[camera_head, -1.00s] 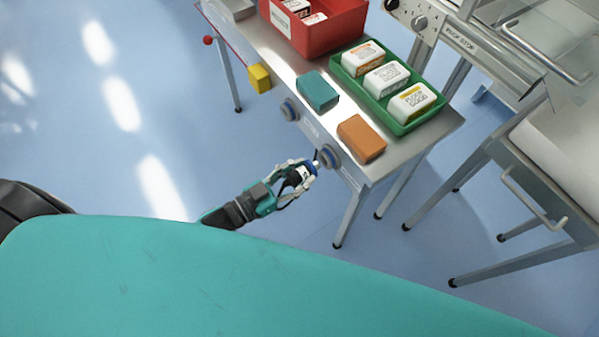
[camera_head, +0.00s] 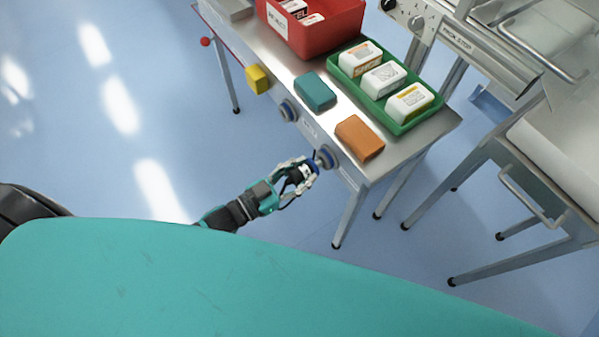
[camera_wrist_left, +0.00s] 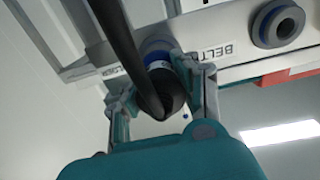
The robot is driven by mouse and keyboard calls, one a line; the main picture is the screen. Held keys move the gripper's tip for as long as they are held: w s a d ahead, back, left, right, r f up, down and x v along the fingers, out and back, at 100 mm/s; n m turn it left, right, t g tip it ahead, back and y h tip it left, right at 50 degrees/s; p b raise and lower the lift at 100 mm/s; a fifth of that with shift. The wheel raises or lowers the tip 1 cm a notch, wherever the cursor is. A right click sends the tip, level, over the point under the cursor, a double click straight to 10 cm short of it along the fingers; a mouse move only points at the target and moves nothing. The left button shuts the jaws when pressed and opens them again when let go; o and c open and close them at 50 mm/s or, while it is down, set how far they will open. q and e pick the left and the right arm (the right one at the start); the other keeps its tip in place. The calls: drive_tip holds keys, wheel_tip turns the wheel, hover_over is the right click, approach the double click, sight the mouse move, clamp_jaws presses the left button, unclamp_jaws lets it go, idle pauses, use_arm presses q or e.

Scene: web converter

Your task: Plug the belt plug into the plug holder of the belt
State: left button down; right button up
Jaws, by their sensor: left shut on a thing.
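My left gripper (camera_head: 304,172) is shut on the belt plug, a dark plug with a blue ring (camera_wrist_left: 158,66) and a thick black cable. It holds the plug at the right-hand round grey socket (camera_head: 327,157) on the table's front panel. In the left wrist view the plug's front end meets a grey ring (camera_wrist_left: 154,46); I cannot tell how deep it sits. A second holder (camera_head: 288,110) with a blue-grey ring is empty; it also shows in the left wrist view (camera_wrist_left: 278,24). A "BELT" label (camera_wrist_left: 213,52) lies between the two. My right gripper is not in view.
Open floor lies left of the table.

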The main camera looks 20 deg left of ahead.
use_arm(q)
drive_tip(key=shift+x, duration=0.95)
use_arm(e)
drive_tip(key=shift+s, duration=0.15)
use_arm(q)
drive_tip(key=shift+w+d, duration=0.1)
drive_tip(key=shift+w, duration=0.05)
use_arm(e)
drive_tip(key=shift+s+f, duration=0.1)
use_arm(q)
drive_tip(key=c, duration=0.9)
unclamp_jaws()
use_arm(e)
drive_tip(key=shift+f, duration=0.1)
use_arm(q)
drive_tip(key=v, duration=1.2)
